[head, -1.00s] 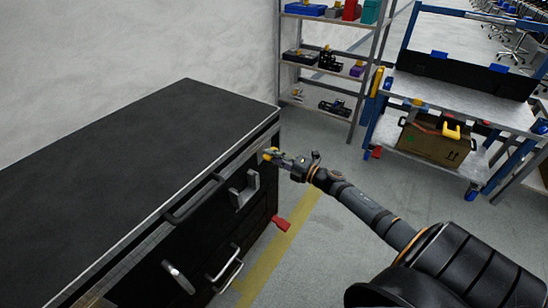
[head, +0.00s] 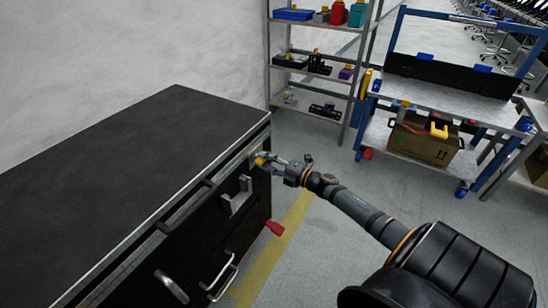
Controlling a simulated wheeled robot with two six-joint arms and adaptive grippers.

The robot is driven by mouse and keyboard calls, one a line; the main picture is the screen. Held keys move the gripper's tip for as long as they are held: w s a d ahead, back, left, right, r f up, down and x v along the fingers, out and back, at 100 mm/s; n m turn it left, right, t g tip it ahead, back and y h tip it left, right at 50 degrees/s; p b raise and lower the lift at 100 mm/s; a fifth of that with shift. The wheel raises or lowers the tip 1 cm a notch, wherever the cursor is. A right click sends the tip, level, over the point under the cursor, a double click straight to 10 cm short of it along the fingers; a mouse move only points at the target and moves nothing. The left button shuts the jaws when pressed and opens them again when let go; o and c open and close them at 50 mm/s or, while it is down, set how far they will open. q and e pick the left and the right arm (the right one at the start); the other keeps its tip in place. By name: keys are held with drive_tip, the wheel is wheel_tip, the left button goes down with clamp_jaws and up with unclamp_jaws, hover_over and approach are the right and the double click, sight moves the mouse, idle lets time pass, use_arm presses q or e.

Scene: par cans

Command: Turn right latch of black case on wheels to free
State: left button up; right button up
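The black case (head: 130,130) stands against the wall at the left, with a flat dark lid and a metal edge strip. My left gripper is not in view.
A black handle (head: 187,206), a grey bracket (head: 236,197) and a silver handle (head: 224,277) stick out from the case front. A red wheel lever (head: 275,228) is low at the right. Shelves (head: 318,72) and a blue workbench (head: 400,90) stand behind, with open floor between.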

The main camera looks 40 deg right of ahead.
drive_tip(key=v, duration=1.1)
drive_tip(key=shift+s, duration=0.35)
